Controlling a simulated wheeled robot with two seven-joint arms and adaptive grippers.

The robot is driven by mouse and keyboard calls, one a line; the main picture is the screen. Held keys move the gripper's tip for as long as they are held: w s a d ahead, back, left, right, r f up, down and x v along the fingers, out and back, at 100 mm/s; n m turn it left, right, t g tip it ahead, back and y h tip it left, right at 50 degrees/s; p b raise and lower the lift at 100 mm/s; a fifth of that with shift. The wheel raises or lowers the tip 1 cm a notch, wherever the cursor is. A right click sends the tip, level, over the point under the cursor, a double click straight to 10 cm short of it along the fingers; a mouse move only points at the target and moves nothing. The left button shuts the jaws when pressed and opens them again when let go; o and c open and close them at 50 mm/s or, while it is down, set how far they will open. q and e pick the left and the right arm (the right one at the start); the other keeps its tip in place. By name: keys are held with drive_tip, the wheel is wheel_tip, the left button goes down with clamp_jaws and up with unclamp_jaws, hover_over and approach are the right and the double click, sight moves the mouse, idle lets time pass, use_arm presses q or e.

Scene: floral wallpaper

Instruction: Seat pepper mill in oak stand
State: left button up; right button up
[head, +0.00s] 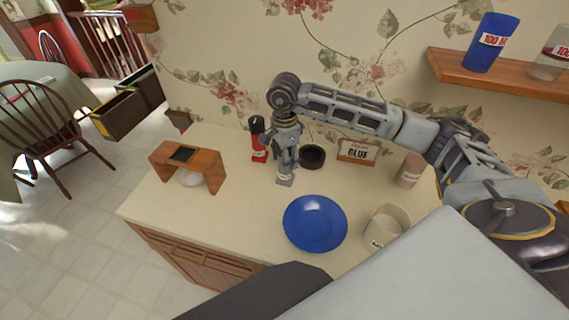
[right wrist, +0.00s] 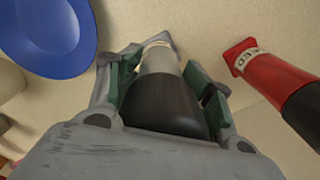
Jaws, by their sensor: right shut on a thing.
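My right gripper (head: 286,156) is over the middle of the counter, shut around a mill with a grey body (head: 285,178) and a black top. In the right wrist view the mill (right wrist: 165,95) sits between the green-padded fingers, black end toward the wrist. I cannot tell whether its base touches the counter. A red mill (head: 259,150) with a black top and a label stands just left of it and also shows in the right wrist view (right wrist: 268,75). The wooden stand (head: 208,165), a bridge shape with a dark square on top, is at the left. My left gripper is not seen.
A blue plate (head: 315,223) lies in front of the gripper. A black round dish (head: 311,157), a wooden "BLUE" sign (head: 357,150), a pinkish jar (head: 410,170) and a pale cup (head: 384,228) are to the right. Counter between mill and stand is mostly clear.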

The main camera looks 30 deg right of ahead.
drive_tip(key=shift+w+r+p, duration=0.1)
drive_tip(key=shift+r+p, duration=0.2)
drive_tip(key=shift+r, duration=1.15)
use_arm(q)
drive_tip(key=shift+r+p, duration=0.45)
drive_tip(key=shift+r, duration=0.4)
use_arm(e)
drive_tip(key=shift+r, duration=0.55)
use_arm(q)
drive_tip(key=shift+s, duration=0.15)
use_arm(e)
drive_tip(key=shift+a, duration=0.1)
